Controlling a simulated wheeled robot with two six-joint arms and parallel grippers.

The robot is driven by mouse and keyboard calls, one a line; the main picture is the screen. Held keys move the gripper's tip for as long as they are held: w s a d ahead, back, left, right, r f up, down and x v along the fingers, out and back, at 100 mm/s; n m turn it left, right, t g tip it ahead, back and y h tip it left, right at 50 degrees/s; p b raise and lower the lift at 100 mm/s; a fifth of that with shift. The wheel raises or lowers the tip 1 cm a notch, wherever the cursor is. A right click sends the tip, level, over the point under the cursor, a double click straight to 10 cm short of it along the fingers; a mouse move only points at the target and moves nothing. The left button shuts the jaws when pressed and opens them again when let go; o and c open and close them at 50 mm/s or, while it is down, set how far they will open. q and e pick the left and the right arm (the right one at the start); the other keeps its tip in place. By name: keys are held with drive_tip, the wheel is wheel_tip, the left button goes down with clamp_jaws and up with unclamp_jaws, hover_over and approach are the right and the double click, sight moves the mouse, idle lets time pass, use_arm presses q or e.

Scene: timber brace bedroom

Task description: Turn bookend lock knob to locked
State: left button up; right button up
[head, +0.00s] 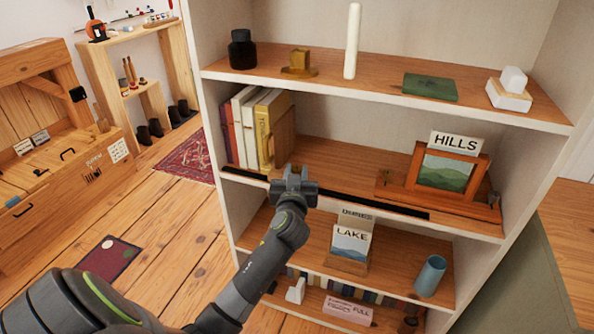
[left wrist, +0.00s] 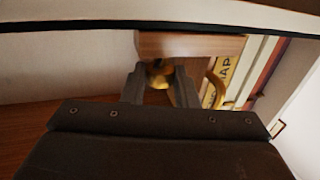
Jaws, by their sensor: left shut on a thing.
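The wooden bookend (head: 285,138) stands upright at the right end of a row of books (head: 240,128) on the middle shelf. My left gripper (head: 294,180) is at the front edge of that shelf, just below and in front of the bookend. In the left wrist view the bookend's wood (left wrist: 190,44) shows beyond the fingers. A round brass knob (left wrist: 158,74) sits between the two fingers of my left gripper (left wrist: 160,88), which are shut on it. A curved brass piece (left wrist: 219,88) shows beside the right finger. The knob's lock marking cannot be made out. My right gripper is not in view.
A black strip (head: 370,204) runs along the middle shelf's front edge. A framed HILLS picture (head: 446,168) stands to the right on this shelf. The shelf above (head: 330,80) overhangs the bookend. Bare shelf lies between the bookend and the picture.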

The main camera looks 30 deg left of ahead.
use_arm(q)
drive_tip(key=shift+s+a+r+m+t+h+p, duration=0.1)
drive_tip(key=shift+m+t+h+p, duration=0.25)
drive_tip(key=shift+h, duration=0.25)
drive_tip(key=shift+a+r+m+t+h+p, duration=0.15)
drive_tip(key=shift+m+h+p, duration=0.1)
drive_tip(key=shift+m+h, duration=0.3)
drive_tip(key=shift+f+m+t+h+p, duration=0.1)
drive_tip(key=shift+m+t+h+p, duration=0.3)
drive_tip(key=shift+m+h+p, duration=0.75)
drive_tip(key=shift+h+p, duration=0.5)
drive_tip(key=shift+h, duration=0.3)
drive_tip(key=m+h+p, duration=0.1)
drive_tip(key=p, duration=0.3)
drive_tip(key=shift+h+p, duration=0.3)
drive_tip(key=shift+a+f+m+h+p, duration=0.1)
drive_tip(key=shift+m+h+p, duration=0.35)
drive_tip(key=shift+p, duration=0.9)
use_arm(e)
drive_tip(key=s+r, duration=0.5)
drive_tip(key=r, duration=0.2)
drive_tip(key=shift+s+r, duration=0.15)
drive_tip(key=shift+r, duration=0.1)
use_arm(q)
drive_tip(key=o, duration=1)
